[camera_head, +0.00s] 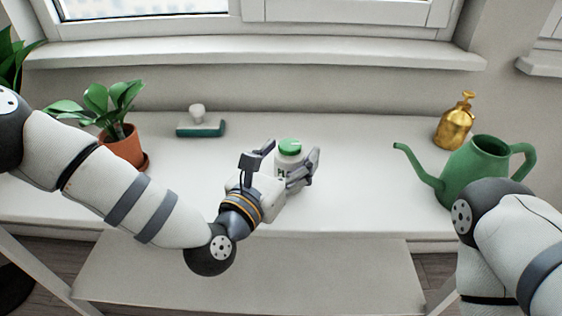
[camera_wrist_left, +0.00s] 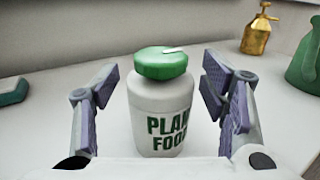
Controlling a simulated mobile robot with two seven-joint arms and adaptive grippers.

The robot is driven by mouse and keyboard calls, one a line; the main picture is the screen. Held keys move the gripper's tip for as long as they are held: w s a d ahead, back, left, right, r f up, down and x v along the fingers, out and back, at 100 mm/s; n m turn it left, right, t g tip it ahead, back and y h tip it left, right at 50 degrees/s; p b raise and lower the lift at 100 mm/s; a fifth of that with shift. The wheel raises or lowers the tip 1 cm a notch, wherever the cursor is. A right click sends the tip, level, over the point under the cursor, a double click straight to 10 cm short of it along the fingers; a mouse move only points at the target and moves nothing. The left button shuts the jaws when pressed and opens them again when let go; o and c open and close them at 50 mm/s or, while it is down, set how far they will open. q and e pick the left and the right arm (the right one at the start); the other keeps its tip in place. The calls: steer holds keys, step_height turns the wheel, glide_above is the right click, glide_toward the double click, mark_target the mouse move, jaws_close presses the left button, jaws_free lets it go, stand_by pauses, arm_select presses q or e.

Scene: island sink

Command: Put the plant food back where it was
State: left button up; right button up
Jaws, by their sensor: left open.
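The plant food (camera_head: 289,154) is a white bottle with a green lid, upright on the white counter. It also shows in the left wrist view (camera_wrist_left: 160,104), with "PLANT FOOD" lettering partly visible. My left gripper (camera_head: 288,160) is open, its fingers on either side of the bottle. In the left wrist view the fingers (camera_wrist_left: 163,85) stand apart from the bottle, with a gap on each side. The bottle's lower part is partly hidden by the gripper in the head view. My right arm comes in at the lower right; its gripper is out of view.
A potted plant (camera_head: 122,146) stands at the left, with a green and white brush (camera_head: 200,127) behind. A green watering can (camera_head: 476,166) and a brass sprayer (camera_head: 455,124) stand at the right. The counter (camera_head: 360,160) is clear between bottle and watering can.

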arm_select(q)
steer(key=v, duration=1.1)
steer(key=shift+b, duration=0.3)
steer(key=shift+s+a+r, duration=0.15)
steer(key=shift+s+a, duration=0.1)
steer(key=shift+s, duration=0.2)
